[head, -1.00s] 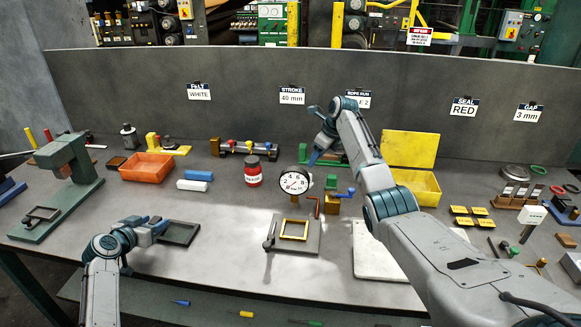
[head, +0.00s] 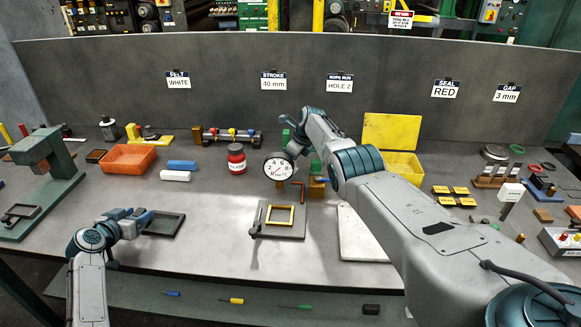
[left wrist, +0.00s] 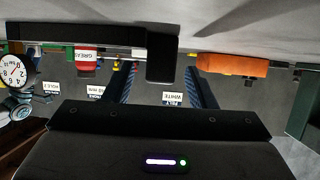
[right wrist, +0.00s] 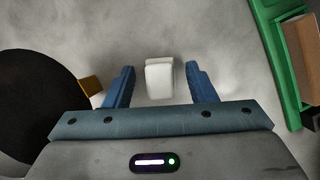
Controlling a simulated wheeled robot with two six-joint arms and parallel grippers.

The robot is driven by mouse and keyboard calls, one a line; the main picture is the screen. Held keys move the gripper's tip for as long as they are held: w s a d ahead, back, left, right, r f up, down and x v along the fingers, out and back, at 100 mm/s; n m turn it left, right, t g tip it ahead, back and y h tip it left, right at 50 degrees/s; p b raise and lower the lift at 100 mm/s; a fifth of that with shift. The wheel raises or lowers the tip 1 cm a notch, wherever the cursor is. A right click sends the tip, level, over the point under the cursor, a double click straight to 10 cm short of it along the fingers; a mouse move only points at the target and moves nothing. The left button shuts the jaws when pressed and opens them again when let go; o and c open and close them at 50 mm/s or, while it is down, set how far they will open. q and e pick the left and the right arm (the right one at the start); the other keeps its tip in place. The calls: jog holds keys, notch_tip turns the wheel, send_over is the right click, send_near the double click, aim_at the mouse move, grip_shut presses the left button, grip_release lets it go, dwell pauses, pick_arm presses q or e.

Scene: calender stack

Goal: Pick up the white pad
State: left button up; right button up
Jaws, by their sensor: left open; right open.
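A small white pad (right wrist: 159,78) lies on the grey surface in the right wrist view, between the tips of my open right gripper (right wrist: 160,72), with gaps on both sides. In the head view my right gripper (head: 293,150) reaches down behind the round gauge, which partly hides it. A white bar (head: 175,176) lies in front of a blue bar (head: 182,165) left of the red jar; I cannot tell whether it is the same pad.
The gauge (head: 278,168) stands close to my right gripper. A red jar (head: 237,158), an orange bin (head: 127,158) and a yellow box (head: 401,165) stand on the table. A green part (right wrist: 275,60) lies right of the gripper in the right wrist view.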

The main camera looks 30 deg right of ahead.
jog(key=shift+a+f, duration=0.1)
jog(key=shift+f, duration=0.1)
grip_shut()
dwell(0.3)
notch_tip(320, 180, up, 10)
jog(key=shift+r, duration=0.1)
jog(key=c, duration=0.7)
grip_release()
jog(key=shift+w, duration=0.1)
jog(key=shift+c, duration=1.3)
